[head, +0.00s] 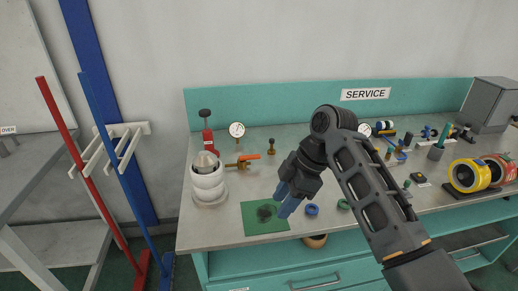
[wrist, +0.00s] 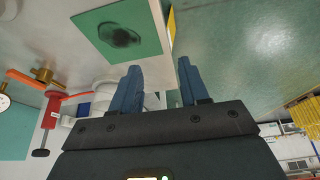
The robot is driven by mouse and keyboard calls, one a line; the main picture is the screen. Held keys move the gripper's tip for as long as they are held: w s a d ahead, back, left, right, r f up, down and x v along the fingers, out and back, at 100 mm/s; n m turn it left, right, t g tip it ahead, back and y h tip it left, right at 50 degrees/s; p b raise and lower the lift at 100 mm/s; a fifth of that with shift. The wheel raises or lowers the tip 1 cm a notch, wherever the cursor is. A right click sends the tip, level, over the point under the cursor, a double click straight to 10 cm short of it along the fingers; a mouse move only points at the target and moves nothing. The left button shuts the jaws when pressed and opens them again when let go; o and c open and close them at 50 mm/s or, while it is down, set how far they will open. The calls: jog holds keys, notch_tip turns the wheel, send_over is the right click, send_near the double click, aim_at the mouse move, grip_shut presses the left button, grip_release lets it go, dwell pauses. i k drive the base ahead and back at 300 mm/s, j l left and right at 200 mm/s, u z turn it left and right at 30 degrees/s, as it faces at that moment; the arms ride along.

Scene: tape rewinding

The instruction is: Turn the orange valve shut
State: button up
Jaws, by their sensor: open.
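The orange valve is a brass fitting with an orange lever handle (head: 250,157), standing toward the back left of the bench in the head view. Its lever points right and looks roughly level there. In the wrist view the orange lever (wrist: 20,78) and brass body (wrist: 43,75) show at the left edge, outside the fingers. My gripper (head: 283,201) has blue fingers, parted and empty, pointing down above the bench, in front and to the right of the valve. The fingers also show in the wrist view (wrist: 159,68), apart from the valve.
A green mat (head: 253,225) with a dark round piece lies near the front edge. Blue and green rings lie right of my gripper.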

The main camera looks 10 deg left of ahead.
aim_at(257, 156)
jog(key=i+j, duration=0.15)
jog(key=i, duration=0.3)
jog(key=i+j, duration=0.15)
jog(key=i, duration=0.35)
